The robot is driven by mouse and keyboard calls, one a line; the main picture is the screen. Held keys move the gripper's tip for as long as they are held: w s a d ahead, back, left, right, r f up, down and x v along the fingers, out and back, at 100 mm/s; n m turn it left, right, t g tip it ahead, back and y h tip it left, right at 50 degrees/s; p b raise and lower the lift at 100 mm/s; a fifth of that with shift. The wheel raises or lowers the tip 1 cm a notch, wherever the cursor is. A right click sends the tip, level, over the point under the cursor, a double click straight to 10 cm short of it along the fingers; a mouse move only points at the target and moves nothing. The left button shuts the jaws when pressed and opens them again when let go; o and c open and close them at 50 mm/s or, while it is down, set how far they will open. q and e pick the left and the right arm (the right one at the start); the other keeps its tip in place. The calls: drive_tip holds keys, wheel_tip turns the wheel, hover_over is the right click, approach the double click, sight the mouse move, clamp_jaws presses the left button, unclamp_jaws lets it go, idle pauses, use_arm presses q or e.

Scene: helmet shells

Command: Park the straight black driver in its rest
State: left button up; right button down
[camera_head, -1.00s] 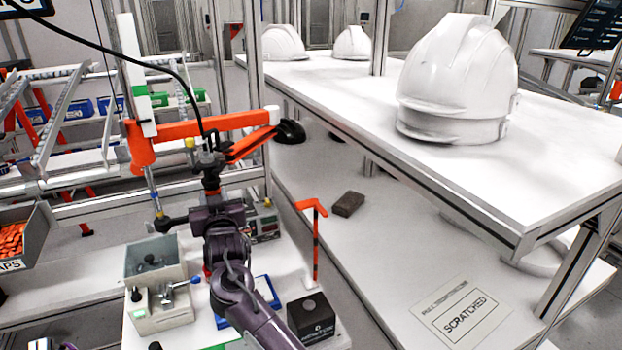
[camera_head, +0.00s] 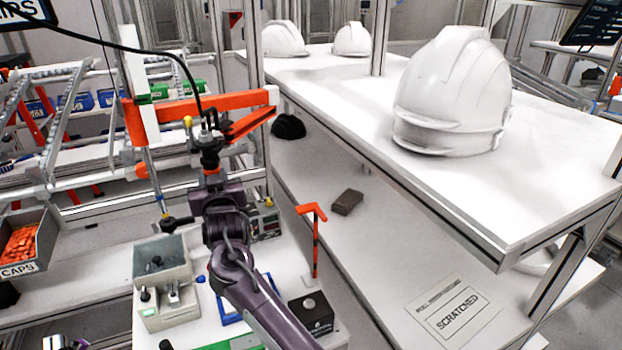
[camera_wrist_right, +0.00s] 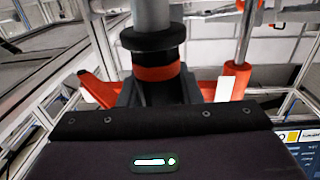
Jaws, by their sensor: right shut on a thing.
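The straight black driver (camera_head: 208,142) is upright, its black cable running up to the left. My right gripper (camera_head: 210,166) is shut on it above the left bench. In the right wrist view, the driver (camera_wrist_right: 155,45) is a grey and black cylinder with an orange band, just beyond the dark gripper body. An orange jointed arm (camera_head: 205,104) on a white column runs close behind the driver; whether they are joined is unclear. I cannot tell which part is the driver's rest. My left gripper is out of view.
An orange hooked post (camera_head: 315,240) and a black box (camera_head: 310,312) stand right of my arm. A grey box fixture (camera_head: 160,265) is below left. A white shelf (camera_head: 350,105) with helmets fills the right. A caps bin (camera_head: 25,240) is at left.

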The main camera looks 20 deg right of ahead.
drive_tip(key=shift+f, duration=0.1)
drive_tip(key=shift+s+d+p, duration=0.4)
drive_tip(key=shift+d+p, duration=0.05)
drive_tip(key=s+d+p, duration=0.1)
drive_tip(key=s+d, duration=0.5)
drive_tip(key=shift+s+p, duration=0.3)
drive_tip(key=shift+p, duration=0.05)
drive_tip(key=shift+d, duration=0.1)
